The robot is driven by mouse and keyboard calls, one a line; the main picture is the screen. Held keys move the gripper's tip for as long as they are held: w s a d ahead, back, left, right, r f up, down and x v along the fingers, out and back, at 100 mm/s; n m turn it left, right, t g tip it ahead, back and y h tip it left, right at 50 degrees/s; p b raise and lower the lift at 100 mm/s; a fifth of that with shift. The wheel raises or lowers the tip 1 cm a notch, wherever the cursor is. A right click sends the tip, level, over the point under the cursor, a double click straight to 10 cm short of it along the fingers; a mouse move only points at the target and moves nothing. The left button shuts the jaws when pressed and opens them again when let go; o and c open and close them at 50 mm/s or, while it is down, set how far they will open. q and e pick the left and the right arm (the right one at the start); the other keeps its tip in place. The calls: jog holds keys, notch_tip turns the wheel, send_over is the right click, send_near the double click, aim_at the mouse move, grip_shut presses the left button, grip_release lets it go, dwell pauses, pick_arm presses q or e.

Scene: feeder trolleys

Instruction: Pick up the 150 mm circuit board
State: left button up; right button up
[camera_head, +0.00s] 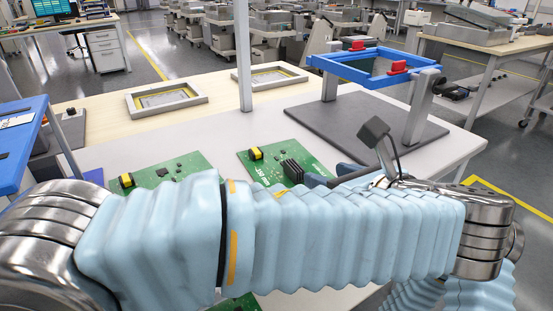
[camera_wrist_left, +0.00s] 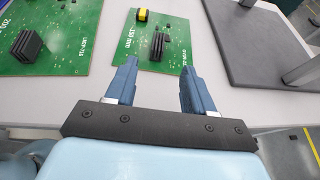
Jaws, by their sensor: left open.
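The 150 mm circuit board (camera_head: 258,170) is green, with a yellow-and-black part and a black finned block. It lies flat on the white table, partly hidden by my left arm in the head view. In the left wrist view the board (camera_wrist_left: 131,48) lies ahead, its "150 mm" print readable. My left gripper (camera_wrist_left: 159,72) is open and empty, its blue fingers apart over the board's near edge; their height above it is hard to tell. In the head view the left gripper (camera_head: 330,178) is at the board's right side. My right gripper is not in view.
A larger green board (camera_head: 165,168) lies to the left; its print looks like 200 mm. A dark grey base plate (camera_head: 310,122) carries a stand with a blue frame (camera_head: 345,69) at the right. Two framed trays (camera_head: 135,108) (camera_head: 292,70) sit behind. A metal post rises between.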

aim_at(296, 167)
pick_arm(q)
jog(key=x, duration=1.2)
jog(key=shift+a+f+b, duration=0.15)
jog(key=shift+f+b, duration=0.15)
jog(key=shift+b, duration=0.1)
jog(key=shift+c, duration=0.4)
grip_shut()
